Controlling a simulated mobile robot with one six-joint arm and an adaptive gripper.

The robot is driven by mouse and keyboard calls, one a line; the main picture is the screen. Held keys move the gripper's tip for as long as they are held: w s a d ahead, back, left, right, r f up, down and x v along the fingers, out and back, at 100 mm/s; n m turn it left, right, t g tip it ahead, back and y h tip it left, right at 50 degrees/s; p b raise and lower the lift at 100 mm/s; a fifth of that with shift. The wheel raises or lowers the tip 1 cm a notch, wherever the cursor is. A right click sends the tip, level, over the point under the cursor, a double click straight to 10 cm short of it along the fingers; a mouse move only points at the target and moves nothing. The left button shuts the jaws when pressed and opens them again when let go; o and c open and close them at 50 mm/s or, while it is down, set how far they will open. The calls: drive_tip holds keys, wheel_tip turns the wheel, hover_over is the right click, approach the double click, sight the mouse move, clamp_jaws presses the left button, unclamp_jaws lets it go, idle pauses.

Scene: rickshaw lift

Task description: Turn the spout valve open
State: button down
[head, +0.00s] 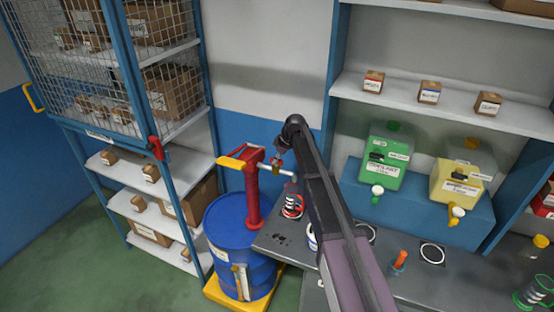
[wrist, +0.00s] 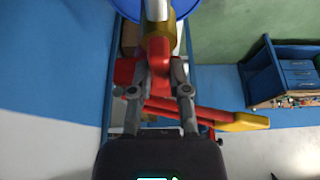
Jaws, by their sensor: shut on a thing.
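The spout valve has a brass body (wrist: 156,38) and a red handle (wrist: 159,52) in the wrist view. My gripper (wrist: 167,75) is shut on the red handle, one finger on each side. In the head view the valve (head: 277,168) sits on the pale spout pipe (head: 287,173) of the red pump (head: 253,195), on top of a blue drum (head: 228,235). My gripper (head: 279,154) reaches it from above. Whether the valve is turned is hard to tell. A clear container with red and black parts (head: 292,206) stands below the spout end.
A grey bench (head: 330,290) lies right of the drum. Green (head: 385,160) and yellow (head: 462,176) jugs stand behind it. A mesh-fronted cabinet (head: 110,60) rises on the left.

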drive_tip(key=shift+s, duration=0.1)
drive_tip(key=c, duration=0.6)
unclamp_jaws()
drive_tip(key=shift+m, duration=0.5)
drive_tip(key=shift+m+t+h, duration=0.5)
drive_tip(key=shift+m+t, duration=0.2)
drive_tip(key=shift+m, duration=1)
drive_tip(key=shift+a+m+t+h, duration=0.1)
drive_tip(key=shift+m+t+h, duration=0.3)
drive_tip(key=shift+m, duration=0.95)
drive_tip(key=shift+m+t+h, duration=0.3)
drive_tip(key=shift+m+h, duration=0.2)
drive_tip(key=shift+m, duration=0.85)
drive_tip(key=p+v, duration=1.3)
drive_tip(key=v, duration=0.1)
drive_tip(key=s+d+f+m+g+h+b, duration=0.1)
drive_tip(key=s+d+f+m+g+b, duration=0.1)
drive_tip(key=s+d+f+b, duration=1.3)
drive_tip(key=shift+s+d+f+m+g+b, duration=0.4)
drive_tip(key=shift+s+f+b, duration=0.55)
drive_tip(key=shift+s+f, duration=0.9)
